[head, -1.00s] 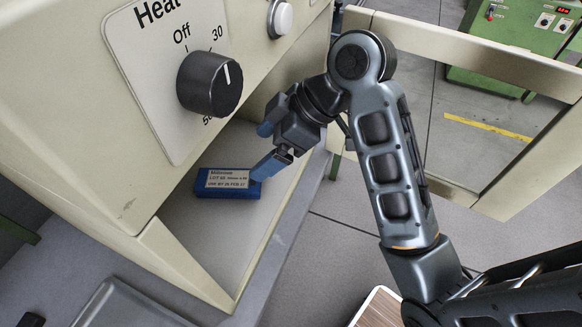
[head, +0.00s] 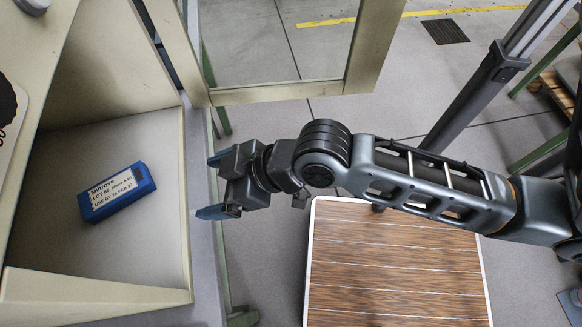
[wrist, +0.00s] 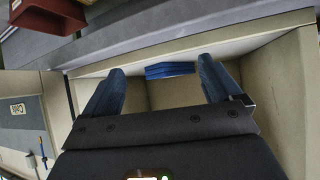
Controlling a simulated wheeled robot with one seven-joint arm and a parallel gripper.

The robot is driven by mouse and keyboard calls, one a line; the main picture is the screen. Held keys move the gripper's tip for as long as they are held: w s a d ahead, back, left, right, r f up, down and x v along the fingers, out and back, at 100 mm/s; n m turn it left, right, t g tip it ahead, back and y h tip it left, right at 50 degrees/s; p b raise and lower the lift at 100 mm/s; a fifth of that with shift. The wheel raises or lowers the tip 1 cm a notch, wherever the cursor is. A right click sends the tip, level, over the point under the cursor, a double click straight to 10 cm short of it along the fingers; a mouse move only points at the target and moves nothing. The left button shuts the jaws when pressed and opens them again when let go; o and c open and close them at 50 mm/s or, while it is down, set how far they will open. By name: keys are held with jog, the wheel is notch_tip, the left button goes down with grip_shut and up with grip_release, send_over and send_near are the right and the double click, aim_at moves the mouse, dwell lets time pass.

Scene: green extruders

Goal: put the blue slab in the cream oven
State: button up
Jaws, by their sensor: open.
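The blue slab (head: 117,191) lies flat inside the cream oven (head: 160,289), on its floor, with a white label facing up. In the wrist view the blue slab (wrist: 170,70) shows between and beyond my fingertips. The cream oven also shows in the wrist view (wrist: 275,84), its opening facing my gripper. The oven door (head: 362,45) stands open at the top of the head view. My gripper (head: 213,186) is outside the oven opening, to the right of the slab. Its blue fingers are spread wide and empty, clear of the slab.
A wood-slatted top (head: 395,262) with a pale rim lies below my arm. A grey ledge (head: 206,270) runs along the front of the oven. A red bin (wrist: 45,18) shows at the upper left of the wrist view. Open floor lies beyond the door.

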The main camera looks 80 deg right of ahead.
jog(key=s+r+t, duration=0.2)
jog(key=s+r, duration=0.2)
jog(key=s, duration=0.3)
jog(key=s+r+t, duration=0.2)
jog(key=s+r, duration=0.3)
jog(key=s, duration=0.3)
jog(key=shift+a+m+h, duration=0.3)
jog(key=shift+a, duration=0.1)
jog(key=shift+a+f, duration=0.1)
